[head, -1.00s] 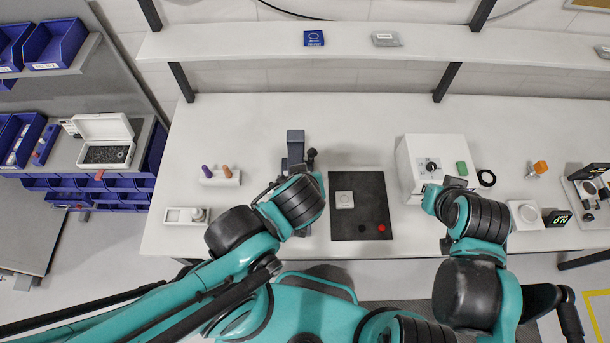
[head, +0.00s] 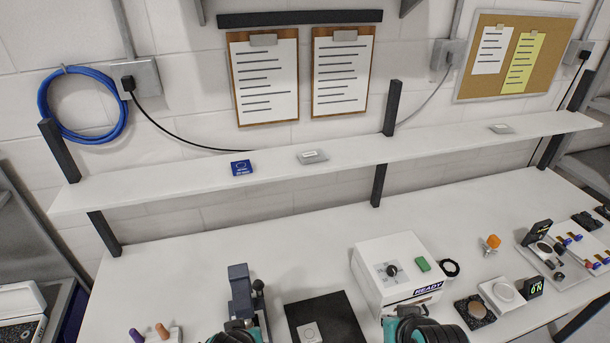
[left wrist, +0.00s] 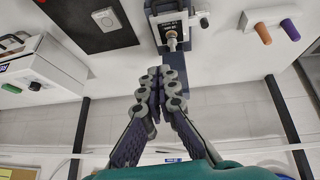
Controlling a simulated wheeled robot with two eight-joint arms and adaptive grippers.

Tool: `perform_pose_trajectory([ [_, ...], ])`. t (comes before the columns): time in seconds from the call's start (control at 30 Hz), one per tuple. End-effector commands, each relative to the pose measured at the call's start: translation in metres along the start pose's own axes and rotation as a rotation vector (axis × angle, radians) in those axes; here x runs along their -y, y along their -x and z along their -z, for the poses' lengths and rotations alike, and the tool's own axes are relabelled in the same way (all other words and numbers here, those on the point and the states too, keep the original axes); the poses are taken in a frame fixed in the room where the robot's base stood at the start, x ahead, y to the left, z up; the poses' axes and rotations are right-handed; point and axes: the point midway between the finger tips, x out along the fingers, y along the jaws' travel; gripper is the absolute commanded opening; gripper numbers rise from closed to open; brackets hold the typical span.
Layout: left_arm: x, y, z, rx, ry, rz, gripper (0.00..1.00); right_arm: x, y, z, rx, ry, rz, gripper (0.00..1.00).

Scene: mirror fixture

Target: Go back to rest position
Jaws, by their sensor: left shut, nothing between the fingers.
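In the left wrist view my left gripper (left wrist: 162,82) is shut and empty. Its fingertips meet just below a dark grey fixture (left wrist: 172,28), apart from it as far as I can tell. In the head view the same fixture (head: 240,292) stands on the bench, with part of my left arm (head: 240,332) in front of it at the bottom edge. Part of my right arm (head: 428,330) shows at the bottom, below the white READY box (head: 395,270).
A black mat (head: 345,318) with a light square part (head: 308,332) lies between the arms. A holder with purple (head: 136,335) and orange pegs is at left. A shelf (head: 350,152) runs above the bench (head: 190,260). Round-topped blocks and an ON display (head: 532,287) are at right.

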Motion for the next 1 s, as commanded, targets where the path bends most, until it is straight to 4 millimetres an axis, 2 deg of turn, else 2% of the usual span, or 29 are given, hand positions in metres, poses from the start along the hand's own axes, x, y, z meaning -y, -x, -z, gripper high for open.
perform_pose_trajectory([
  [0.03, 0.009, -0.031, -0.015, 0.001, -0.016, -0.004, 0.0, 0.0, -0.03, -0.021, 0.0, 0.0, 0.0, 0.0],
  [0.1, 0.017, -0.051, -0.022, 0.002, -0.052, -0.016, 0.0, 0.0, -0.051, -0.036, 0.0, 0.0, 0.0, 0.0],
  [0.3, 0.04, -0.106, -0.042, -0.017, -0.15, -0.046, 0.0, 0.0, -0.108, -0.077, 0.0, 0.0, 0.0, 0.0],
  [0.43, 0.051, -0.129, -0.049, -0.036, -0.204, -0.059, 0.0, 0.0, -0.135, -0.096, 0.0, 0.0, 0.0, 0.0],
  [0.6, 0.059, -0.142, -0.052, -0.053, -0.245, -0.067, 0.0, 0.0, -0.15, -0.107, 0.0, 0.0, 0.0, 0.0],
  [1.0, 0.06, -0.141, -0.05, -0.058, -0.256, -0.068, 0.0, 0.0, -0.149, -0.106, 0.0, 0.0, 0.0, 0.0],
])
